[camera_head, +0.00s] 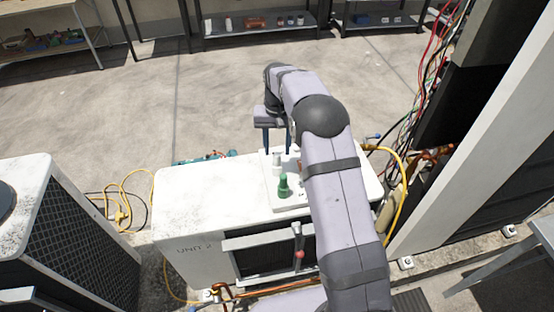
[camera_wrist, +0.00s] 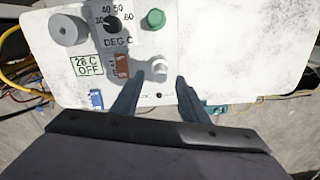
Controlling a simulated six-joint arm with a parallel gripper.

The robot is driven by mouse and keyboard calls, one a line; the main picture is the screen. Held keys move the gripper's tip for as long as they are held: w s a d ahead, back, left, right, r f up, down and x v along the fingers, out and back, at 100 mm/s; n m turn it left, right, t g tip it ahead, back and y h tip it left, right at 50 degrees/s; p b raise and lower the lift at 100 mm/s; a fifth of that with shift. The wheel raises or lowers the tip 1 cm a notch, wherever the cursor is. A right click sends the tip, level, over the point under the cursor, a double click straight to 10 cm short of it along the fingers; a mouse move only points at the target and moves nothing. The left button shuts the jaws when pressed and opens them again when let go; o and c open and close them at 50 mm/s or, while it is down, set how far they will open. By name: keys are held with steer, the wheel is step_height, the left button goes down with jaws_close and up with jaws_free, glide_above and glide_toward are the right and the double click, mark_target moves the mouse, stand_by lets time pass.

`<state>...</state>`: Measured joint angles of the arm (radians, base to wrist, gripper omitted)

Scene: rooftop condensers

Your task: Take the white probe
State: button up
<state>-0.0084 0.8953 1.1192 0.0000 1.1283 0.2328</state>
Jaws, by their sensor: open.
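The white probe (camera_head: 277,160) stands upright on a pale panel on top of the white condenser unit, beside a green knob (camera_head: 284,185). In the wrist view the white probe (camera_wrist: 159,66) shows as a short round-topped cylinder, with the green knob (camera_wrist: 155,18) beyond it. My gripper (camera_head: 278,150) is open and points down at the panel near the probe. In the wrist view my gripper (camera_wrist: 158,86) has its fingers apart and empty, with the probe just ahead of the gap between the tips. I cannot tell whether the tips touch the panel.
A dial marked DEG C (camera_wrist: 112,25), a grey cylinder (camera_wrist: 67,29), a brown switch (camera_wrist: 122,64) and a blue piece (camera_wrist: 96,99) are beside the probe. The condenser top (camera_head: 205,192) is clear on the left. A yellow hose (camera_head: 404,180) and wires lie right.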

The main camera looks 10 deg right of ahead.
mark_target(277, 153)
steer(key=shift+f+p, duration=1.5)
steer(key=shift+f, duration=1.25)
jaws_close()
